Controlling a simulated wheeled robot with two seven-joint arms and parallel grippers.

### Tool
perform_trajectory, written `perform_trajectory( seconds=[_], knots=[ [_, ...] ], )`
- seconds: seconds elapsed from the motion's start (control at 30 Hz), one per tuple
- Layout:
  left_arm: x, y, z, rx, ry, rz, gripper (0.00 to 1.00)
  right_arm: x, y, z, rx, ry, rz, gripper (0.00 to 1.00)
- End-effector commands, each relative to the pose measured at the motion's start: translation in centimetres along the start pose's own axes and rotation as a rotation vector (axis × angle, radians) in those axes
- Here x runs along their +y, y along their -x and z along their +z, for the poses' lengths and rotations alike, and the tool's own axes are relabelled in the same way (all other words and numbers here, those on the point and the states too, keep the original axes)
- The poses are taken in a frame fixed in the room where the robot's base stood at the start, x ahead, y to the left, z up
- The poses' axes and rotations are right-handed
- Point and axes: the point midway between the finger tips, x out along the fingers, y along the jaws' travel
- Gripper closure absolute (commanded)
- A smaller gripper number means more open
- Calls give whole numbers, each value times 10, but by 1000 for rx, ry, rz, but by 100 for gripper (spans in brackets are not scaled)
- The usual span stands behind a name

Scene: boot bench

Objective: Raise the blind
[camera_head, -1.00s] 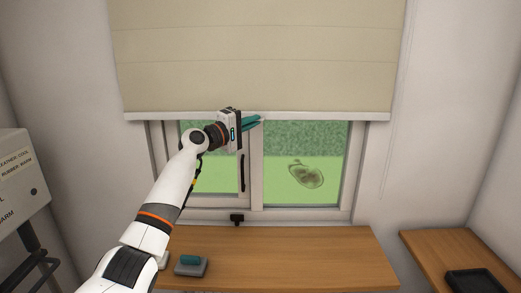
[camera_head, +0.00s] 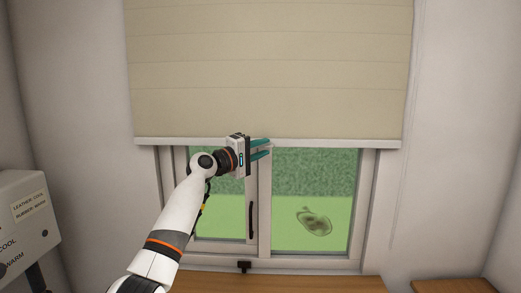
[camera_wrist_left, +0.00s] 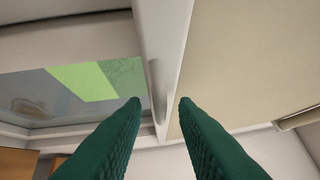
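The cream blind (camera_head: 265,75) hangs over the upper part of the window, with its white bottom bar (camera_head: 340,143) level across the frame. My left gripper (camera_head: 269,147) is at the bar, near its middle, with its teal fingers spread apart, one above the other. In the left wrist view the fingertips (camera_wrist_left: 160,101) stand on either side of the pale bar (camera_wrist_left: 163,50), with gaps visible. The blind's fabric (camera_wrist_left: 245,60) fills the right of that view. Contact with the bar is not visible. My right gripper is out of view.
The window (camera_head: 315,205) has a dark vertical handle (camera_head: 251,220) and a small black catch (camera_head: 244,266) at its foot. A wooden bench top (camera_head: 280,285) lies below. A labelled white box (camera_head: 28,225) stands at the left. A thin cord hangs right of the blind.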

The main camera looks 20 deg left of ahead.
Motion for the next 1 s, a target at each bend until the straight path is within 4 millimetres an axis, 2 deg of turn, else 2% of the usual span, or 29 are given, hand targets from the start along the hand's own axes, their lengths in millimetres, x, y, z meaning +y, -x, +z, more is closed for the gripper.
perform_trajectory(
  seconds=[0.3,0.47,0.57,0.8,1.0],
  knots=[
    [1,1,0,-1,0,1,71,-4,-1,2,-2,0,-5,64],
    [4,14,1,0,-2,1,71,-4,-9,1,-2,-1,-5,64],
    [5,31,0,-2,-5,1,71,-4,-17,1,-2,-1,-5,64],
    [6,83,1,-2,-4,0,71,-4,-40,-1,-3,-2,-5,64],
    [3,111,0,-1,-2,1,71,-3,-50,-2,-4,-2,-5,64]
  ],
)
